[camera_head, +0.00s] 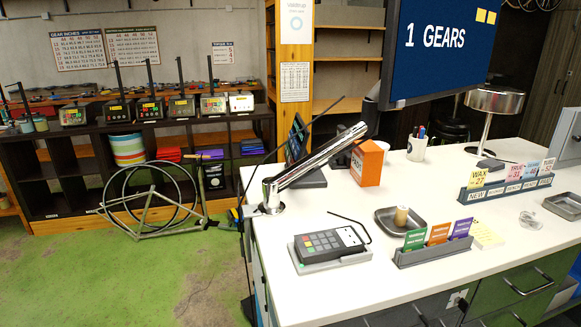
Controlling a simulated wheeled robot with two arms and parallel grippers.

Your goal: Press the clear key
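A dark keypad terminal (328,243) lies on a light grey stand (303,266) near the front left part of the white counter (420,289). Its keys (321,242) are mostly grey, with a few coloured ones, among them red and green. The key labels are too small to read, so I cannot tell which is the clear key. A white patch with dark marks (348,236) is at the terminal's right end. Neither of my grippers shows in the head view, and nothing touches the keypad.
A tilted chrome tube (318,160) rises from the counter behind the keypad. A thin black rod (347,219) bends close above the terminal. A card rack (433,252) and a dark tray (386,224) stand to its right. The counter in front is clear.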

